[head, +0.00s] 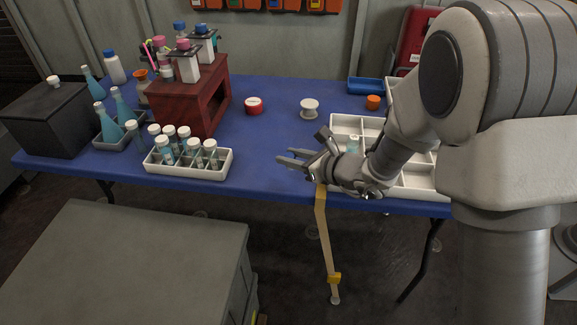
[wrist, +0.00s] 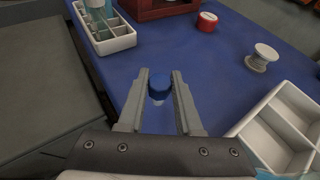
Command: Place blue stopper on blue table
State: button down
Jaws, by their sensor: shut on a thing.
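The blue stopper (wrist: 159,84) sits between the two fingers of my gripper (wrist: 160,80) in the wrist view, near the fingertips. It has a dark blue top and a paler lower part. My gripper is shut on it. In the head view my gripper (head: 285,158) points left over the front part of the blue table (head: 268,137), close to its front edge. The stopper cannot be made out there. The blue table top (wrist: 215,75) lies below the stopper in the wrist view; I cannot tell whether they touch.
A white rack of vials (head: 190,174) stands left of my gripper. A white compartment tray (head: 342,122) is to the right. A red-and-white round item (head: 253,105) and a white spool (head: 310,108) stand behind. A dark red stand (head: 190,103) is back left. The table middle is clear.

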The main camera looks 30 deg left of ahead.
jog(key=shift+f+b, duration=0.6)
jog(key=shift+f, duration=1.2)
jog(key=shift+f, duration=0.1)
jog(key=shift+f, duration=0.1)
jog(key=c, duration=0.6)
grip_release()
jog(key=shift+r, duration=0.25)
jog(key=shift+p+v, duration=1.3)
jog(key=shift+v, duration=4.7)
